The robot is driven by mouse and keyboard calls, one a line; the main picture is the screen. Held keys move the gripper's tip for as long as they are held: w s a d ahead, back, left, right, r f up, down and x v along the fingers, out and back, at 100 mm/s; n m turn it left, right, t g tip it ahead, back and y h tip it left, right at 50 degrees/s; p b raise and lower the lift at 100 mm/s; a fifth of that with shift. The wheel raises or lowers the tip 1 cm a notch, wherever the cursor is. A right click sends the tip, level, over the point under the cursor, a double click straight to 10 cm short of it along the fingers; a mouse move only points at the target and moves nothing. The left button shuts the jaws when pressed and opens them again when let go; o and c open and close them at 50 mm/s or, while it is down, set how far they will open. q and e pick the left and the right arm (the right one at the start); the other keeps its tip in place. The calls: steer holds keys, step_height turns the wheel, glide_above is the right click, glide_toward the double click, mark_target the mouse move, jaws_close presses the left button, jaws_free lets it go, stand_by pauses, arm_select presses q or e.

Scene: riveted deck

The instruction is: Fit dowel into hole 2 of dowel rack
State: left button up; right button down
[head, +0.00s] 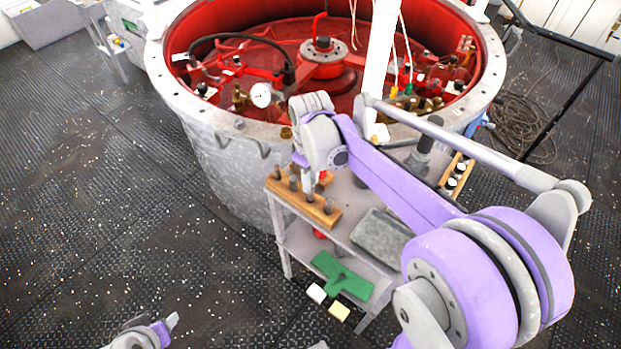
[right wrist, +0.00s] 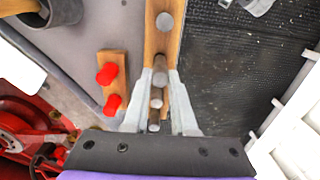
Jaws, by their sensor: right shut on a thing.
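The dowel rack (head: 322,213) is a long wooden block on the near edge of a grey cart, with several dark dowels standing along it. In the right wrist view the rack (right wrist: 153,42) runs up the picture, with round dowel ends along its middle. My right gripper (right wrist: 160,76) points down at the rack and is shut on a dowel (right wrist: 160,66). Whether that dowel's lower end is inside a hole is hidden. In the head view my right gripper (head: 308,187) is partly hidden by its wrist. My left gripper (head: 168,326) is at the bottom edge, away from the cart.
A second wooden block with red pegs (right wrist: 108,75) stands beside the rack. The cart top (head: 345,205) also holds a grey tray (head: 382,233). A green part (head: 341,275) lies on the lower shelf. A big round vessel (head: 225,150) stands behind; the floor at left is clear.

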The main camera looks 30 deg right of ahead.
steer(key=shift+f+b, duration=0.85)
steer(key=shift+f, duration=0.6)
stand_by(0.6)
steer(key=c, duration=0.6)
jaws_free()
steer(key=shift+c, duration=0.2)
steer(key=shift+r, duration=0.1)
step_height(320, 180, up, 11)
steer(key=shift+f+p, duration=0.1)
steer(key=shift+p, duration=0.3)
steer(key=s+a+f+m+t, duration=0.2)
steer(key=s+a+f, duration=0.1)
steer(key=s+f, duration=0.2)
steer(key=s+a+f+m+t, duration=0.2)
steer(key=s+f, duration=0.3)
steer(key=s, duration=0.5)
steer(key=shift+s+a+f+t, duration=0.2)
steer(key=shift+a+f+t, duration=0.2)
steer(key=shift+a+t, duration=0.4)
